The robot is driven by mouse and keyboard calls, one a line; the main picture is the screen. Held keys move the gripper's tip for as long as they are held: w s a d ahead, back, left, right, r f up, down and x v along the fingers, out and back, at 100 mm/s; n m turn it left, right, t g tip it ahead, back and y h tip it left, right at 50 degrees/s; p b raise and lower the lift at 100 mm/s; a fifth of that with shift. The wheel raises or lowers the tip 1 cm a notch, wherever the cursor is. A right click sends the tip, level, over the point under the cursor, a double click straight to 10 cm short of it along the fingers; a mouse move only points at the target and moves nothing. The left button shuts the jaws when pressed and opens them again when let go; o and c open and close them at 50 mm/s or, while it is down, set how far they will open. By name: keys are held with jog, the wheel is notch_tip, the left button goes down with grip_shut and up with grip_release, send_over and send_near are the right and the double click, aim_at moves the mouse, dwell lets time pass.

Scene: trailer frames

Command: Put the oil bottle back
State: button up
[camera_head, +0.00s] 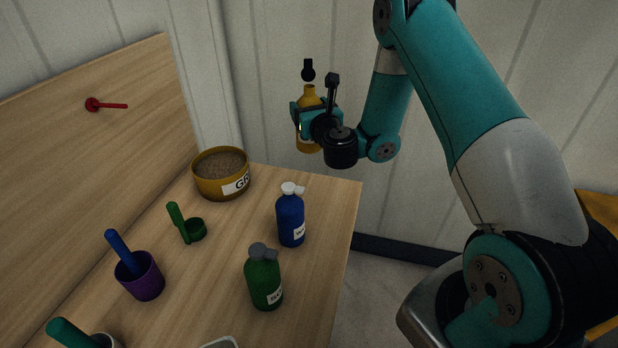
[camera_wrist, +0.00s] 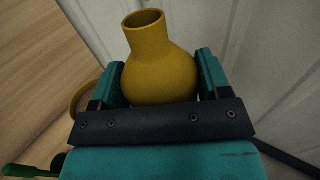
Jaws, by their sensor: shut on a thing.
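The oil bottle, a yellow bottle (camera_head: 309,92) with a round body and narrow neck, is in my gripper (camera_head: 312,122). I take it for the oil bottle by its colour; no label shows. My gripper is shut around its body, holding it roughly upright in the air by the far right corner of the wooden table (camera_head: 335,200). In the wrist view, the bottle (camera_wrist: 158,65) sits between both fingers (camera_wrist: 160,85), its open mouth uncovered. A small black piece (camera_head: 308,70) shows just above the bottle's neck; I cannot tell whether it touches it.
A red hook (camera_head: 92,105) is on the wooden back panel. Bare tabletop lies between them.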

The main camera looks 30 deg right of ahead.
notch_tip(320, 180, down, 17)
jog(key=b, duration=1.4)
jog(key=shift+r, duration=0.2)
jog(key=shift+f, duration=0.1)
jog(key=shift+f+b, duration=0.15)
jog(key=shift+b, duration=0.25)
jog(key=o, duration=1.1)
